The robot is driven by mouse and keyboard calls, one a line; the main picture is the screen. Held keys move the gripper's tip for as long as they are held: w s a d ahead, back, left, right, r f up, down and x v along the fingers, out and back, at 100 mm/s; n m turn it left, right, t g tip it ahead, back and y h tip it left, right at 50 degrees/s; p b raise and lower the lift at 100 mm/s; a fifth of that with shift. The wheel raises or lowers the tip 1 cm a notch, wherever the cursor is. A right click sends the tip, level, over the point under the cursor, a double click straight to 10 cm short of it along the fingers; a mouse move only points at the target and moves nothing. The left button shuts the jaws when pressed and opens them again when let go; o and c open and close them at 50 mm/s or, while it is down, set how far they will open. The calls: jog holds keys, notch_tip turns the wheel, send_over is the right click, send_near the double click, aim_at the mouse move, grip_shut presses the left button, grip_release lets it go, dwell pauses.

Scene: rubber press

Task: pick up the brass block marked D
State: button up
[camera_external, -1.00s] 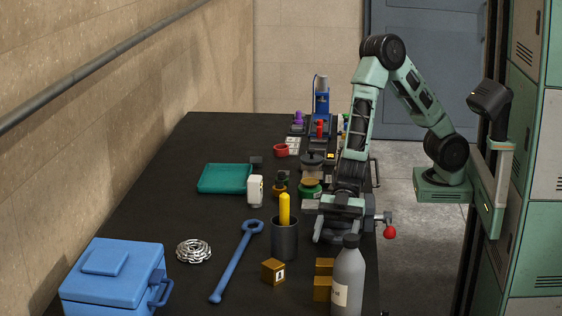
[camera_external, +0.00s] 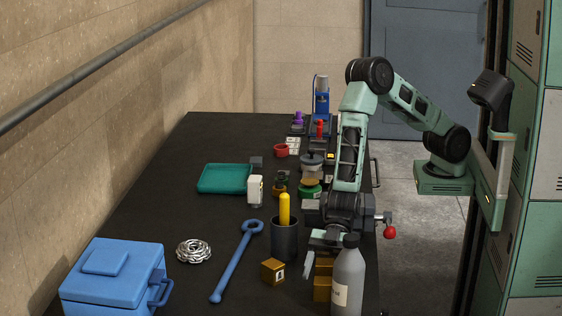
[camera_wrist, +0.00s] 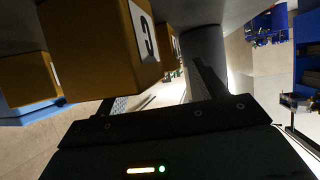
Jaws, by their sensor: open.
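My gripper (camera_external: 319,257) is open and points down beside two brass blocks at the table's front right. The far block (camera_external: 324,267) is partly hidden by it; the near block (camera_external: 321,289) is partly behind the grey bottle. I cannot tell whether these two are stacked. A third brass block (camera_external: 273,271) stands apart to the left; its white label is too small to read. In the wrist view a brass block (camera_wrist: 95,45) is close, with a white label reading like C, and another brass block (camera_wrist: 22,80) lies beyond at left. No D is legible.
The grey bottle (camera_external: 349,278) stands close to the right of the blocks. A dark cup (camera_external: 285,243) with a yellow item is just left of my gripper. A blue wrench (camera_external: 236,264), metal coil (camera_external: 193,251) and blue box (camera_external: 115,278) lie further left.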

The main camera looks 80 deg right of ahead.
jog(key=shift+a+f, duration=0.1)
jog(key=shift+a, duration=0.1)
jog(key=c, duration=1.5)
